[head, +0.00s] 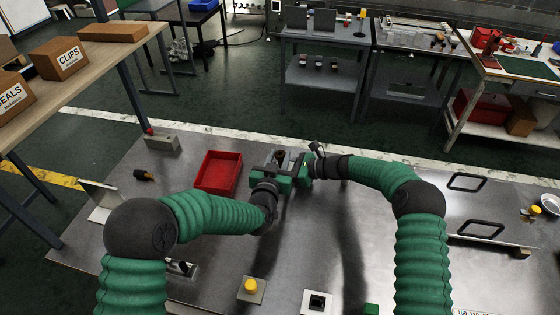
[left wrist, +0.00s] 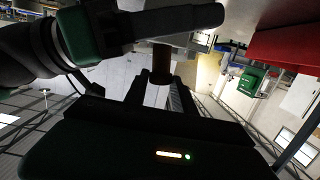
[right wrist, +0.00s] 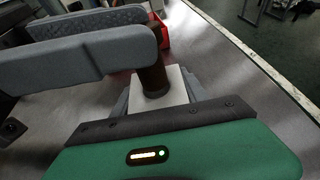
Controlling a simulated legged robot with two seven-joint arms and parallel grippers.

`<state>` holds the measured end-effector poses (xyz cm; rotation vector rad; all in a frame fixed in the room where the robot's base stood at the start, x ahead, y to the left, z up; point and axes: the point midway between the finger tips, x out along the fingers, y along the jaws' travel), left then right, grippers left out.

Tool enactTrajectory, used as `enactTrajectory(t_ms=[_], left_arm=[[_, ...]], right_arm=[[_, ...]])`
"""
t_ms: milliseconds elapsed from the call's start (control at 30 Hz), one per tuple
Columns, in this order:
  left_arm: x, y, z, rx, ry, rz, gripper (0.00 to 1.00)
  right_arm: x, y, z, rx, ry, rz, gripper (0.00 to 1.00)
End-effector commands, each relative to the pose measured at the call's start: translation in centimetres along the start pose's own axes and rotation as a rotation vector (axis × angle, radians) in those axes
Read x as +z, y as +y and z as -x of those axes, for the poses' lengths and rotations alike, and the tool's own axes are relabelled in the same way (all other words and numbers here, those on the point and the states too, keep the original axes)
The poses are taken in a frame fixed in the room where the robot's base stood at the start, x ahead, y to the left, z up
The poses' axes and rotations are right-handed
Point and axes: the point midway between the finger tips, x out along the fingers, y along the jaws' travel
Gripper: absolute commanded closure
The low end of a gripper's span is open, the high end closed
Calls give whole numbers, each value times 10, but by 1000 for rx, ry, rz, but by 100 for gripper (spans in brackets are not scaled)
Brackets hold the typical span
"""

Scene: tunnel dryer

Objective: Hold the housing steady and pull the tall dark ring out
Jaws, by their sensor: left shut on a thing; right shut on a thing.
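The tall dark ring (right wrist: 152,78) is a dark brown upright cylinder. In the right wrist view its lower end meets the pale square housing (right wrist: 176,88); how deep it sits cannot be told. My left gripper (head: 275,172) is shut on the ring; its long grey fingers cross the right wrist view (right wrist: 85,45). My right gripper (head: 290,172) is shut on the housing, its fingers on either side of it. In the head view, the grippers mostly hide the housing.
A red tray (head: 203,186) lies just left of the grippers. A grey block (head: 162,142), a yellow button on a plate (head: 251,288) and a white square piece with a dark hole (head: 317,302) are on the metal table. A panel with black handles (head: 481,228) is at right.

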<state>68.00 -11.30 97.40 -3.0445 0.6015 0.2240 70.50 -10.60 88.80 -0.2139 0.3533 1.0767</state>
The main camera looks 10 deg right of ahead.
Motion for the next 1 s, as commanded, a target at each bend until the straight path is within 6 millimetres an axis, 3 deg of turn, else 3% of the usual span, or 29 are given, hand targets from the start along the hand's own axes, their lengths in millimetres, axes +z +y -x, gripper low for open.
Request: enactTrajectory(t_ms=[233, 633, 1000], left_arm=[[-12, -1, 1, -1, 1, -1, 100], [-16, 1, 2, 5, -1, 1, 100], [-45, 2, 7, 6, -1, 1, 100]], right_arm=[[-3, -1, 1, -2, 4, -2, 100], [-1, 1, -2, 3, 3, -1, 100], [-1, 2, -2, 4, 2, -2, 100]])
